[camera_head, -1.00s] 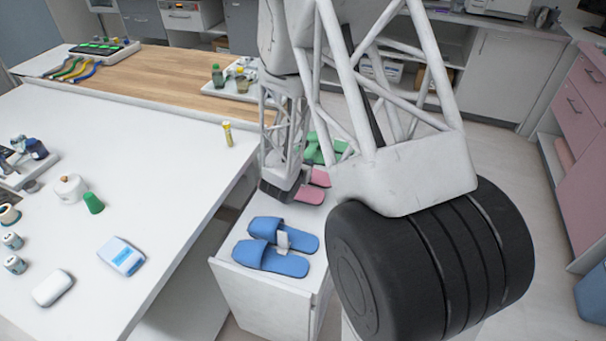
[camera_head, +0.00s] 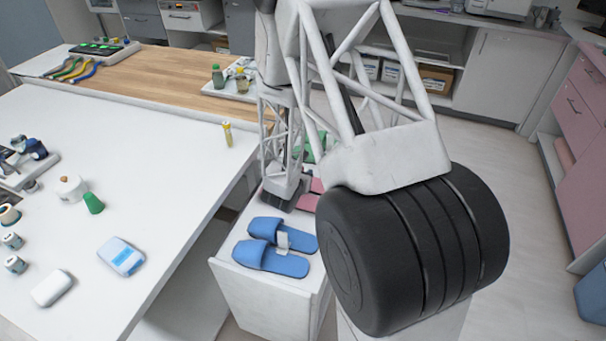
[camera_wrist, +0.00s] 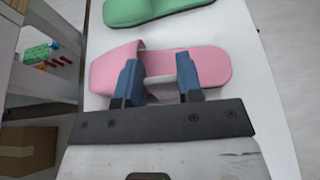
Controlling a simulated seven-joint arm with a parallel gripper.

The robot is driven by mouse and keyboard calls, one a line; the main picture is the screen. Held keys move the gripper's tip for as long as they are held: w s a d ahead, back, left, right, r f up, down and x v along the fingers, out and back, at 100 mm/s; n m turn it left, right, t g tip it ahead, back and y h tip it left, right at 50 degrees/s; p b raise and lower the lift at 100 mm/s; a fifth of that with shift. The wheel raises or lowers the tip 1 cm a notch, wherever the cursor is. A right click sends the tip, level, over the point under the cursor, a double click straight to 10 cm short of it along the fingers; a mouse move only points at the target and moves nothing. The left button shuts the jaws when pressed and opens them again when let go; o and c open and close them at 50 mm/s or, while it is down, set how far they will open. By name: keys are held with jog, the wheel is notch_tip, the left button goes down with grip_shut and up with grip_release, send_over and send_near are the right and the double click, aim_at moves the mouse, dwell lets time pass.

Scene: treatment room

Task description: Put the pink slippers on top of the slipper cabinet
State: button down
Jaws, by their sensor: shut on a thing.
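The pink slippers (camera_head: 306,202) are at the top of the white slipper cabinet (camera_head: 262,298), between the blue and green pairs. My arm hides part of them in the head view. In the wrist view one pink slipper (camera_wrist: 210,66) shows clearly, lying flat in line with the cabinet top; most of the other is hidden under my gripper. My gripper (camera_wrist: 160,82) has its two blue fingers around a pale piece at the middle of the pink pair and is shut on it. I cannot tell whether the soles touch the cabinet top.
Blue slippers (camera_head: 275,247) lie at the cabinet's near end. Green slippers (camera_wrist: 150,10) lie beyond the pink ones. A white table (camera_head: 150,190) with bottles and small items stands to the left, close to the cabinet. A cardboard box (camera_wrist: 28,150) shows beside the cabinet in the wrist view.

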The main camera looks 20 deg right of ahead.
jog(key=shift+f, duration=0.1)
dwell(0.3)
jog(key=c, duration=0.8)
grip_release()
jog(key=shift+v, duration=6.05)
